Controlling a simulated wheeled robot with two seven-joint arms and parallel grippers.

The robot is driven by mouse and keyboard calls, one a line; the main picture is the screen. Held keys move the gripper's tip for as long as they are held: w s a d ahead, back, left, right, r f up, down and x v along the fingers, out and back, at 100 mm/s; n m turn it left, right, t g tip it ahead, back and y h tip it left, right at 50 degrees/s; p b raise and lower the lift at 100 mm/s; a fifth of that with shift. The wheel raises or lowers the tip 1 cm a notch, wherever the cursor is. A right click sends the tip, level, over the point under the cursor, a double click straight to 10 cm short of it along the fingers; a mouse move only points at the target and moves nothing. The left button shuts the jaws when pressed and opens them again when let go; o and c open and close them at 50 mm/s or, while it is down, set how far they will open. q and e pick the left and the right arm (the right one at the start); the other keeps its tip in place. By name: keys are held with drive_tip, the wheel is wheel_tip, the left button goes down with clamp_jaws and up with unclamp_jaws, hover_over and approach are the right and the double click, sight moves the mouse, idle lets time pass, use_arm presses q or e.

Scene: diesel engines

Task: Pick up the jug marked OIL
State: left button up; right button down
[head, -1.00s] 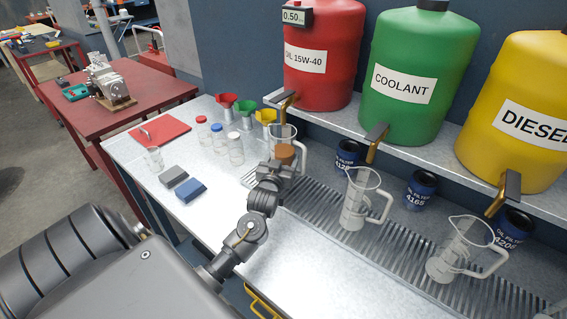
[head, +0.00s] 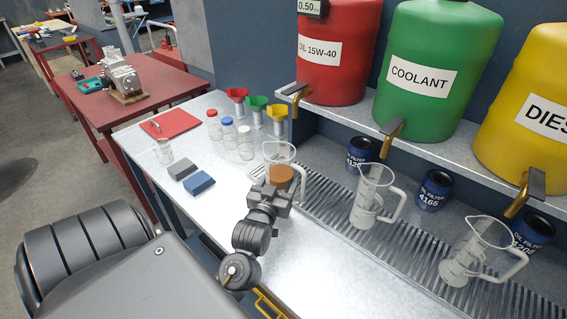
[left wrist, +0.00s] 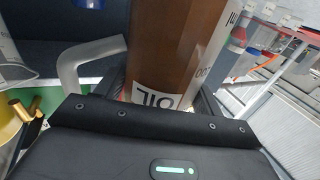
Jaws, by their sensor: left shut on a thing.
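The jug marked OIL (head: 281,177) is clear with brown oil in its lower part. In the left wrist view, the brown-filled jug (left wrist: 172,50) fills the middle, and its OIL label is upside down there. My left gripper (head: 270,194) is shut on the jug from the near side, and the gripper also shows in the wrist view (left wrist: 160,112). The jug stands roughly upright at the left end of the slotted drip grate (head: 325,205). Its base is hidden behind the gripper, so I cannot tell whether it touches the counter. My right gripper is not in view.
Two empty clear jugs (head: 368,200) (head: 478,255) stand to the right on the grate. Red (head: 335,75), green (head: 425,95) and yellow (head: 525,150) drums with taps are on the shelf above. Lidded jars (head: 245,143), funnels (head: 257,104) and a blue block (head: 199,183) lie left. The front counter is clear.

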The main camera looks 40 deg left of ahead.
use_arm(q)
drive_tip(key=shift+b+v, duration=0.3)
drive_tip(key=shift+v, duration=1.7)
drive_tip(key=shift+s+d+r, duration=0.1)
drive_tip(key=shift+s, duration=0.05)
